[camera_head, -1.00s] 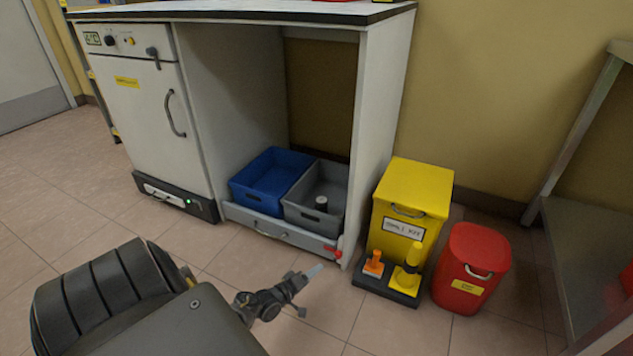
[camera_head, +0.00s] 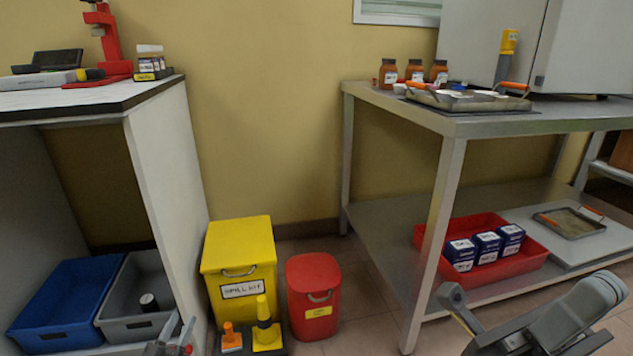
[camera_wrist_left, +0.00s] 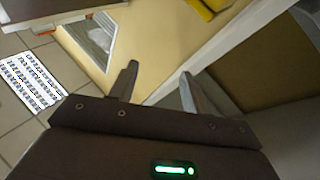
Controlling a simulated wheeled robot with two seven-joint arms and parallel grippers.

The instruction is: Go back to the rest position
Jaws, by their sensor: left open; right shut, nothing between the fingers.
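My left gripper (camera_head: 176,336) shows at the bottom edge of the head view, in front of the grey bin. Its two fingers are apart with nothing between them, which the left wrist view (camera_wrist_left: 157,86) also shows. My right arm comes in at the lower right of the head view. Its gripper (camera_head: 453,297) is shut and empty, in front of the steel table's near leg. Neither gripper holds anything.
A blue bin (camera_head: 62,296) and a grey bin (camera_head: 128,280) sit under the left bench. A yellow box (camera_head: 238,262) and red bin (camera_head: 314,290) stand beside it. The steel table (camera_head: 500,125) carries jars and a tray, with a red tray (camera_head: 530,267) on its lower shelf.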

